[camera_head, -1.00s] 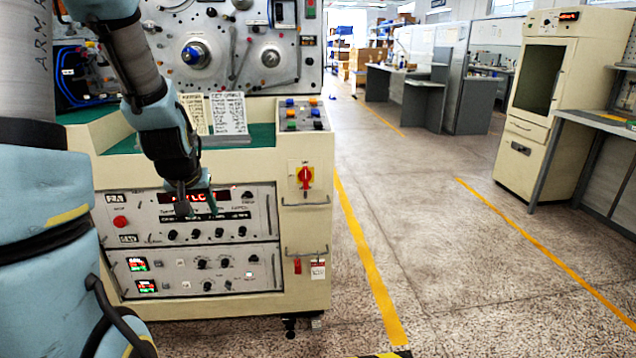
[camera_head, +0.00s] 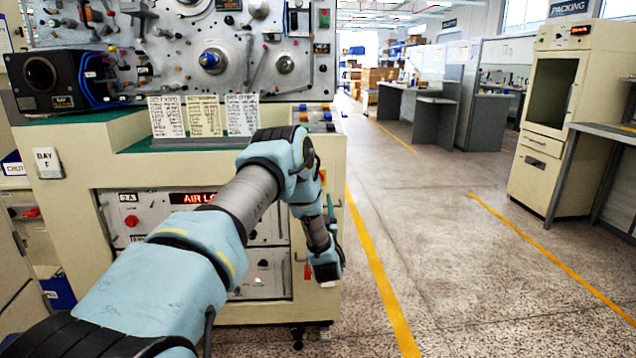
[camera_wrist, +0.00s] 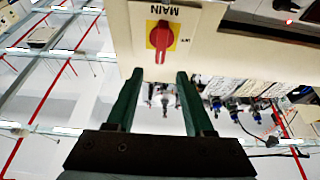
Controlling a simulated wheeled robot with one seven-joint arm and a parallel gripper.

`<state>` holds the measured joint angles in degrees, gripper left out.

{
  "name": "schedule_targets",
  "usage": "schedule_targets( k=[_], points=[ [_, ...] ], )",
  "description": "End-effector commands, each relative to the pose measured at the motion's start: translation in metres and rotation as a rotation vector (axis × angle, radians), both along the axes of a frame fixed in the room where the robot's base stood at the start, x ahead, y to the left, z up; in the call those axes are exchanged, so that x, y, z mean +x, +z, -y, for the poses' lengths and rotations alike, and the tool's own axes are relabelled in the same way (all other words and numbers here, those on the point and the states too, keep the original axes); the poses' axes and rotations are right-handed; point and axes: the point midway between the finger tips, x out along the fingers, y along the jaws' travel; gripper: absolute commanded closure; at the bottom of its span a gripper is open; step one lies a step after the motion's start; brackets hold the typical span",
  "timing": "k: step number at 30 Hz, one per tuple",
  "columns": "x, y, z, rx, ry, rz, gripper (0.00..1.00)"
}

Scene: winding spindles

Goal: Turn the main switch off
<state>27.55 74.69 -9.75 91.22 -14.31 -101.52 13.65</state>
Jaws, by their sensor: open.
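The main switch (camera_wrist: 160,38) is a red rotary knob on a yellow plate with the word MAIN, shown upside down in the wrist view. Its handle runs roughly up and down in that picture. My gripper (camera_wrist: 158,75) is open, with its two green fingers apart and nothing between them. The fingertips point toward the cream panel, and the knob shows between and beyond them. I cannot tell the exact gap, but no contact shows. In the head view my arm hides the switch.
The cream winding machine (camera_head: 80,190) has a front panel with a red lit display (camera_head: 193,198) and a red button (camera_head: 131,221). Paper cards (camera_head: 205,116) stand on its ledge. Free floor (camera_head: 440,230) with yellow lines lies to the right.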

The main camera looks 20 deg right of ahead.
Motion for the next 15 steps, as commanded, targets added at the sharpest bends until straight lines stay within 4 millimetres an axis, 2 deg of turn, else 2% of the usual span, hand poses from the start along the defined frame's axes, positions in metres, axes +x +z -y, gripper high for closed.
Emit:
schedule_targets(
  k=[15],
  points=[
    [0.077,0.034,0.014,-0.001,0.001,0.002,0.47]
  ],
)
